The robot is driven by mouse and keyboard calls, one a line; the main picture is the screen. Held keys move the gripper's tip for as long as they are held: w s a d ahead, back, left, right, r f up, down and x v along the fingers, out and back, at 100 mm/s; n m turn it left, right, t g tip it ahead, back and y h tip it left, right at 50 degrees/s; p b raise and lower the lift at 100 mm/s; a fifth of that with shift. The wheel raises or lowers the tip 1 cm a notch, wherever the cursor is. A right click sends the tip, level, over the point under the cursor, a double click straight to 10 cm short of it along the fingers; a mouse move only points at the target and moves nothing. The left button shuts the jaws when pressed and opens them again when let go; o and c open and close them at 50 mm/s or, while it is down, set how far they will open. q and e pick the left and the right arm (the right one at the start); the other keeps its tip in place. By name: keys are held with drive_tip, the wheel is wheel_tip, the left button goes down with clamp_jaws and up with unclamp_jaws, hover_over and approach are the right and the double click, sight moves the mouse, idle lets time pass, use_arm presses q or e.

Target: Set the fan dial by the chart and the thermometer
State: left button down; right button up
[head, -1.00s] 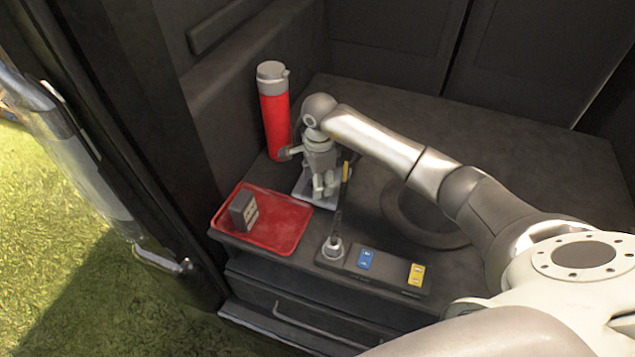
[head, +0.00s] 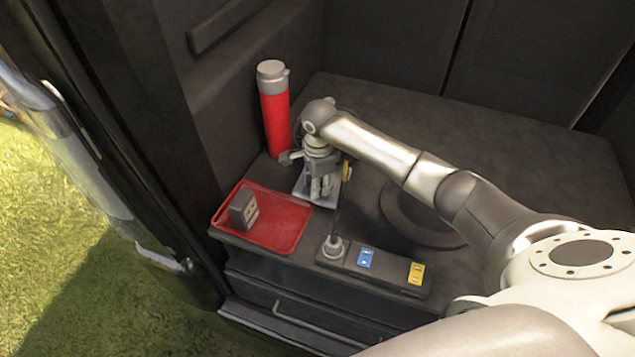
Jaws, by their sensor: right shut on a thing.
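My right gripper (head: 322,187) points down over a small light-grey plate (head: 301,192) beside the red flask. Its fingers are shut on what seems to be the fan dial, which they hide almost wholly, so its setting cannot be read. I cannot make out a chart or a thermometer in this view. My left gripper is not in view.
A red flask (head: 274,115) with a grey lid stands behind the gripper. A red tray (head: 285,243) holds a small dark box (head: 243,208). A thin lever (head: 339,210) rises close to the gripper, near blue (head: 366,257) and yellow (head: 416,273) switches.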

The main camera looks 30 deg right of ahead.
drive_tip(key=shift+m, duration=0.3)
drive_tip(key=m, duration=0.5)
drive_tip(key=shift+b, duration=0.4)
drive_tip(key=shift+m+h, duration=0.3)
drive_tip(key=shift+m, duration=2.1)
drive_tip(key=o, duration=1.1)
drive_tip(key=shift+c, duration=0.2)
wheel_tip(320, 180, up, 12)
drive_tip(key=shift+s+a, duration=0.2)
drive_tip(key=shift+a, duration=0.15)
